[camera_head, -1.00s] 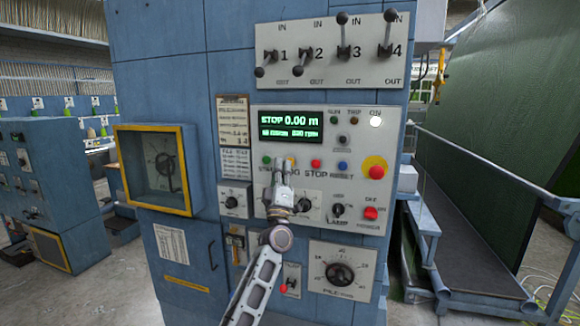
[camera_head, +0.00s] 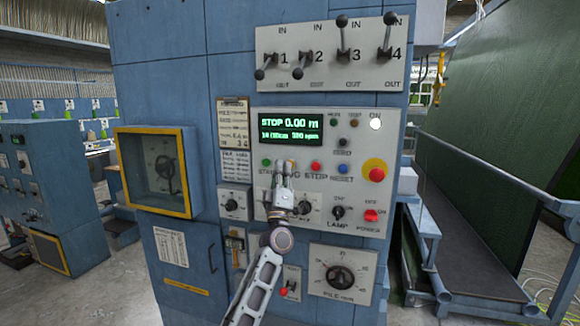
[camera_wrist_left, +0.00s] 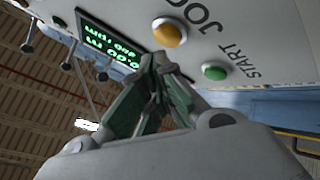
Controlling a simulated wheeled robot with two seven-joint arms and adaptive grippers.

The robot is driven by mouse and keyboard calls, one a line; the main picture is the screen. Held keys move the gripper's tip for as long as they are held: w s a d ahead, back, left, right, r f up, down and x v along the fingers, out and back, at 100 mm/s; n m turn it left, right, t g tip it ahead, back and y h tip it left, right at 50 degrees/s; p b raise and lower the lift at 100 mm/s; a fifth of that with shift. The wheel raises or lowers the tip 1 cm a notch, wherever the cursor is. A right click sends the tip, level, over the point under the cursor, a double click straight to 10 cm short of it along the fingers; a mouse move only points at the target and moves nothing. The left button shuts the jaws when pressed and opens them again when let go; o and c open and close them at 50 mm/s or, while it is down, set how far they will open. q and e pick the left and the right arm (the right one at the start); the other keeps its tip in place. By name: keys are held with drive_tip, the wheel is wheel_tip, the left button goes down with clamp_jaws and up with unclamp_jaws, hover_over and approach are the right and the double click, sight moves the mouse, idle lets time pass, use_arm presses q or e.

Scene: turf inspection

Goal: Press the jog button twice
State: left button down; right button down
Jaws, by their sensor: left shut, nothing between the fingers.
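The jog button is an amber round cap (camera_wrist_left: 169,33) beside the printed word JOG in the left wrist view. In the head view it is mostly hidden behind my left gripper (camera_head: 285,164). My left gripper is shut and empty, its fingertips up at the button row. In the left wrist view the fingertips (camera_wrist_left: 160,60) are close beside the amber cap; I cannot tell whether they touch it. The green start button (camera_head: 266,163) is just left of the gripper and also shows in the left wrist view (camera_wrist_left: 215,72). My right gripper is not in view.
The display (camera_head: 289,130) reads STOP 0.00 m. The red stop button (camera_head: 315,168), blue reset button (camera_head: 342,168) and red emergency knob (camera_head: 376,173) are to the right. Knobs are below, and levers (camera_head: 343,50) stick out above. A yellow-framed window (camera_head: 155,171) is at the left.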

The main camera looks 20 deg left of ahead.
use_arm(q)
drive_tip(key=shift+w, duration=0.45)
idle(0.7)
drive_tip(key=shift+w+b, duration=0.2)
drive_tip(key=shift+b, duration=0.1)
idle(0.6)
drive_tip(key=shift+w, duration=0.3)
idle(0.6)
drive_tip(key=shift+s, duration=0.2)
drive_tip(key=shift+s+p, duration=0.35)
drive_tip(key=shift+s, duration=0.35)
idle(0.4)
drive_tip(key=s+p, duration=0.2)
drive_tip(key=s, duration=0.3)
idle(0.6)
